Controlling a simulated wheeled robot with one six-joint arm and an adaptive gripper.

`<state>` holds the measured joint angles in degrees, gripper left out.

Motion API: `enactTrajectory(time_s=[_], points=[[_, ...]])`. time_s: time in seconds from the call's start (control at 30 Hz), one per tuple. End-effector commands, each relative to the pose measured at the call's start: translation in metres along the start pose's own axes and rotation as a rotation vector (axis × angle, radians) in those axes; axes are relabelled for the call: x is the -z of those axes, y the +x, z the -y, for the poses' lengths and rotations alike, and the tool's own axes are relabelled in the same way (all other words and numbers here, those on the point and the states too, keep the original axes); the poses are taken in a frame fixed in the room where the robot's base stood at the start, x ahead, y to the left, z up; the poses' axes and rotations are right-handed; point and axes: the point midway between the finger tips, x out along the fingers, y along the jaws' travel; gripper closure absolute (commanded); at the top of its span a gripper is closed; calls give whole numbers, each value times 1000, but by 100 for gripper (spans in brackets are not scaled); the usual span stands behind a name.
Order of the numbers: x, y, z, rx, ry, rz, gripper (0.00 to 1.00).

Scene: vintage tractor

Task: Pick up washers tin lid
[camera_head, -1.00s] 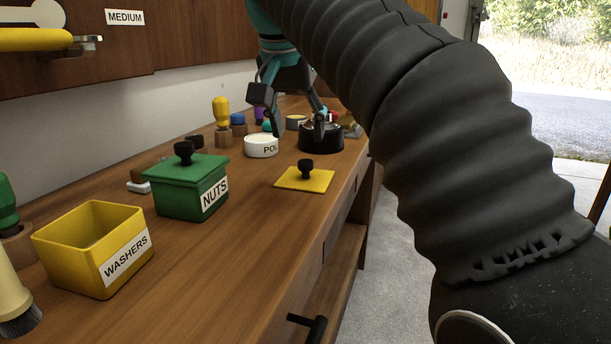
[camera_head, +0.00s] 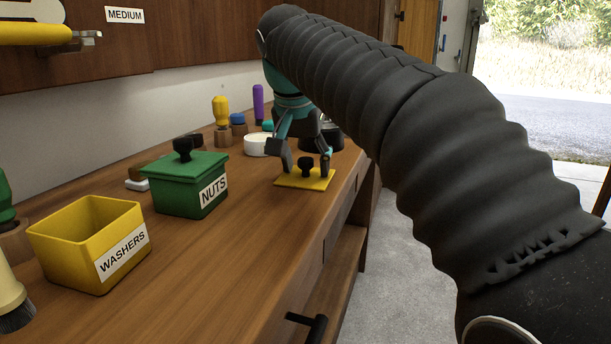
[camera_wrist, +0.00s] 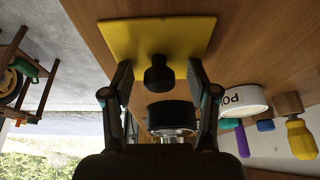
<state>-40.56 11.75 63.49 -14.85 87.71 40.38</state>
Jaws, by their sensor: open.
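The washers tin lid (camera_head: 290,179) is a flat yellow plate with a black knob (camera_head: 305,166), lying on the workbench near its front edge. It also shows in the wrist view (camera_wrist: 185,42), with its knob (camera_wrist: 159,76) between the fingers. My gripper (camera_head: 306,166) is open, with one finger on each side of the knob and not closed on it. In the wrist view my gripper (camera_wrist: 160,85) has clear gaps on both sides of the knob. The open yellow washers tin (camera_head: 75,250) stands at the left front of the bench.
The green nuts tin (camera_head: 185,190) with its lid on stands between the washers tin and the yellow lid. A white round tin (camera_head: 258,144) and a black round container (camera_wrist: 171,117) stand behind the lid. Screwdrivers (camera_head: 221,110) stand along the wall. Bare bench (camera_head: 220,260) lies in front.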

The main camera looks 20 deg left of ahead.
Motion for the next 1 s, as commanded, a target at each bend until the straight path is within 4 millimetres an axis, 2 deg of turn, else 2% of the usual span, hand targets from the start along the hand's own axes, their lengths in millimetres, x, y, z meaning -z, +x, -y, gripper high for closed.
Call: enactTrajectory(time_s=[0.1,0.33,0.77,0.87,1.0], points=[[0,0,0,0,0,0,44],[0,0,0,0,0,0,100],[2,-5,0,-1,0,1,100],[6,-13,0,0,0,0,100],[15,-35,1,1,0,-2,100]])
